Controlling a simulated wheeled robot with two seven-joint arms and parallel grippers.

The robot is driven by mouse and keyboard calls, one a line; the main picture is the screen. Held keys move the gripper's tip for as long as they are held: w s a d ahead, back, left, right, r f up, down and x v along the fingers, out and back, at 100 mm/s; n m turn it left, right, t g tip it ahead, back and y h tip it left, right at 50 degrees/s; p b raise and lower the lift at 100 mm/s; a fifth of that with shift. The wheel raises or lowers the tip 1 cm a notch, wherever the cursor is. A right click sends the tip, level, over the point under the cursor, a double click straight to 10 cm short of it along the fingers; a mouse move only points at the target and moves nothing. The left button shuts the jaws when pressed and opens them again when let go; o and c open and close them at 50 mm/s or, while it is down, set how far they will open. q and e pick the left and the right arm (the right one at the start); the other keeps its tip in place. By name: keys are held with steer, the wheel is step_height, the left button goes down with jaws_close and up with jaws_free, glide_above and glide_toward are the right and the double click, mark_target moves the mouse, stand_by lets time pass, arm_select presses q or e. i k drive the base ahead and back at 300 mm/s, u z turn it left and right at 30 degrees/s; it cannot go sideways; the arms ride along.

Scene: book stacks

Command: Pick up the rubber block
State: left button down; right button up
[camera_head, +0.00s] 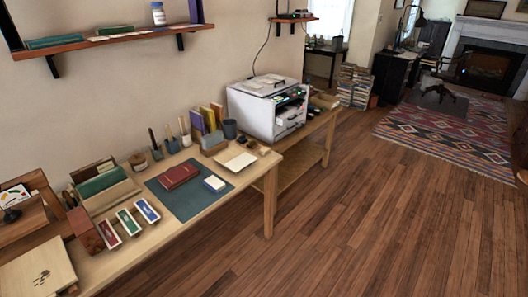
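A small white block with a blue lower edge (215,182) lies on the right part of a dark green-grey mat (203,198) on the wooden table. It looks like the rubber block, but it is too small to be certain. A dark red book (178,177) lies on the mat to the left of the block, apart from it. Nothing covers the block. Neither of my grippers is in view.
Wooden table (255,187) carries several items. Three coloured boxes (128,221) sit left of the mat. Floor (340,225) in front is clear.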

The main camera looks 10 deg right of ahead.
mark_target(264, 152)
steer(key=z, duration=1.5)
steer(key=i, duration=2.3)
steer(key=u, duration=1.2)
